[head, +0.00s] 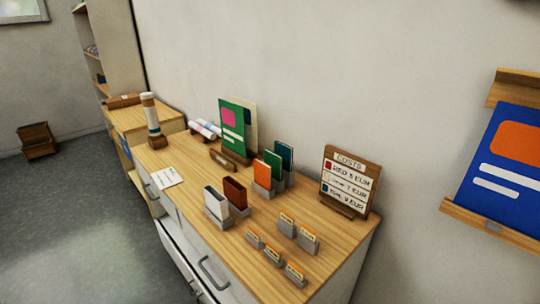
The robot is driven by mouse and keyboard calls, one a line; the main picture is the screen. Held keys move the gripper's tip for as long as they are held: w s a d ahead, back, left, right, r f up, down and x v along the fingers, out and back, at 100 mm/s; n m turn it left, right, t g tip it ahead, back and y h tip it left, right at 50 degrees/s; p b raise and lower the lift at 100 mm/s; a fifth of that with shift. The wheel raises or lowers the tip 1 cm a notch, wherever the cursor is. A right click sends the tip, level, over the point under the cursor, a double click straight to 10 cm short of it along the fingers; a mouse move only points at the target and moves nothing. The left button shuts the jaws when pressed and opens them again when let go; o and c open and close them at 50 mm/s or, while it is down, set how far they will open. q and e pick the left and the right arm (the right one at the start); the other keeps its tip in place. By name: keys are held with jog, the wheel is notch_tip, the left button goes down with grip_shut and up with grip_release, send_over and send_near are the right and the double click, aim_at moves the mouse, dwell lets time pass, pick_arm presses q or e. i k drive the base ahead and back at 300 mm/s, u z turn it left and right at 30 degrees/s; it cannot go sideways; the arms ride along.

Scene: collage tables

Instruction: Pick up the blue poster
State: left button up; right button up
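A blue poster (505,160) with an orange block and white bars is at the far right of the head view. It is against the wall, between an upper wooden strip (517,88) and a lower wooden ledge (495,226). Its right side is cut off by the picture edge. Neither of my grippers is in view.
A wooden-topped cabinet (330,235) stands left of the poster, holding a costs sign (349,181), a green poster (233,127), coloured cards in holders and several small tags. One drawer (180,262) looks partly open. The grey floor (75,235) at left is largely clear.

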aim_at(501, 184)
jog(key=z, duration=1.45)
jog(key=i, duration=0.5)
jog(key=u, duration=1.2)
jog(key=k, duration=0.85)
jog(key=z, duration=1.3)
jog(key=i, duration=0.5)
